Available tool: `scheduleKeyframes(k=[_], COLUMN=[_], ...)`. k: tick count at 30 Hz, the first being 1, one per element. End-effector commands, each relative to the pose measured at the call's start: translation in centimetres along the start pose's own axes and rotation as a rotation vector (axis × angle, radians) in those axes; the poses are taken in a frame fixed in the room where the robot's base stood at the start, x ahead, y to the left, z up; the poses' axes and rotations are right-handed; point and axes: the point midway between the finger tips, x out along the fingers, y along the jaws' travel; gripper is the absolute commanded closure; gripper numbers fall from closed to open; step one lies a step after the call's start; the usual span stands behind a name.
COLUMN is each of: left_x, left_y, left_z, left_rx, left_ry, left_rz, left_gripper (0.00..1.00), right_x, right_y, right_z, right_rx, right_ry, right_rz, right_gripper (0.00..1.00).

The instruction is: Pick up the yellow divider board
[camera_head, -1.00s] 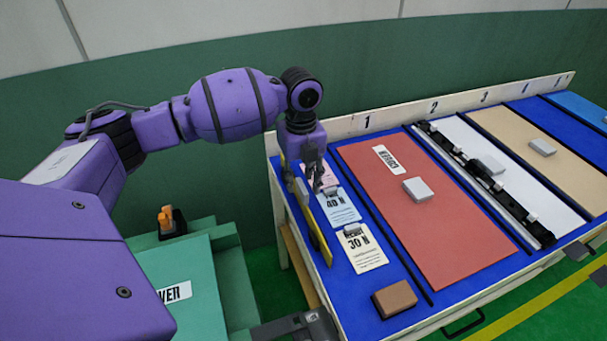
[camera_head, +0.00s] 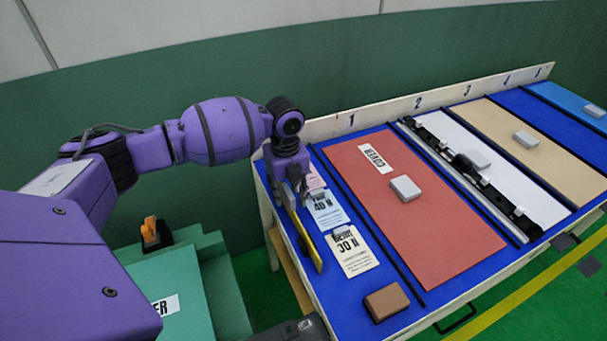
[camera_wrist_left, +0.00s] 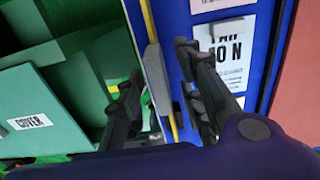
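The yellow divider board (camera_head: 309,243) stands on edge along the left end of the blue table, seen as a thin strip. My left gripper (camera_head: 295,192) is over the board's far part, pointing down. In the left wrist view its two dark fingers (camera_wrist_left: 158,98) are apart, so it is open. The board's yellow edge (camera_wrist_left: 147,18) shows there, with a grey block (camera_wrist_left: 157,78) against it between the fingers. The fingers partly hide the board, and I cannot tell whether they touch it.
Label cards (camera_head: 326,211) lie just right of the board. A brown block (camera_head: 386,302) sits at the table's front corner, and a red panel (camera_head: 415,215) lies further right. A green cover stand (camera_head: 184,276) is at the left, below table height.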

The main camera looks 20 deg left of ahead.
Motion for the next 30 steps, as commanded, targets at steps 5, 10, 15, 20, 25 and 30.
scheduleKeyframes(k=[5,10,15,20,25,30], left_x=[0.1,0.1,0.1,0.1,-0.1,-1.2], left_y=[0.1,0.1,0.1,0.1,0.0,-0.1], left_z=[0.0,0.0,0.0,0.0,0.0,0.1], left_rx=[0.0,0.0,0.0,0.0,0.0,0.0], left_ry=[-0.001,-0.001,-0.001,-0.001,-0.001,-0.002], left_rz=[0.0,0.0,0.0,0.0,0.0,-0.003], left_gripper=[0.66,0.85,1.0,1.0,1.0,1.0], right_x=[0.0,0.1,0.1,0.1,0.1,0.0], right_y=[-0.2,-0.3,-0.3,-0.3,-0.2,-0.1], right_z=[-0.1,-0.1,-0.1,-0.1,-0.1,-0.1], right_rx=[0.005,0.009,0.01,0.009,0.007,0.003], right_ry=[0.001,0.001,0.001,0.001,0.001,0.002], right_rz=[-0.001,-0.001,-0.001,-0.001,0.0,0.0], right_gripper=[1.0,1.0,1.0,1.0,1.0,1.0])
